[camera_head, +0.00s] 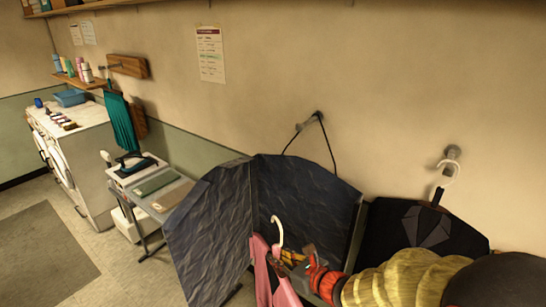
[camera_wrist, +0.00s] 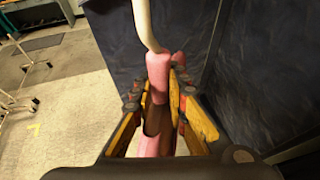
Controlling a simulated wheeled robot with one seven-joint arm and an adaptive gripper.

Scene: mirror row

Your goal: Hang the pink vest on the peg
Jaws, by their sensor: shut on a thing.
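The pink vest (camera_head: 262,275) hangs on a hanger with a pale hook (camera_head: 278,230) that points up. My gripper (camera_head: 292,258) is shut on it near the top, just below the hook. In the wrist view the pink vest top (camera_wrist: 158,66) sits between my gripper's fingers (camera_wrist: 158,88), with the pale hook (camera_wrist: 145,22) rising above. A wall peg (camera_head: 318,116), up and right of the hook, carries a black cord loop. Another wall peg (camera_head: 452,152) at the right has a white hook on it. The vest's lower part is out of view.
Dark crinkled panels (camera_head: 212,230) stand right behind my gripper and the vest. A black item (camera_head: 410,225) hangs under the right peg. At the left are a white cabinet (camera_head: 75,150), a small table (camera_head: 160,195) and a green cloth (camera_head: 119,122). Open floor lies at the lower left.

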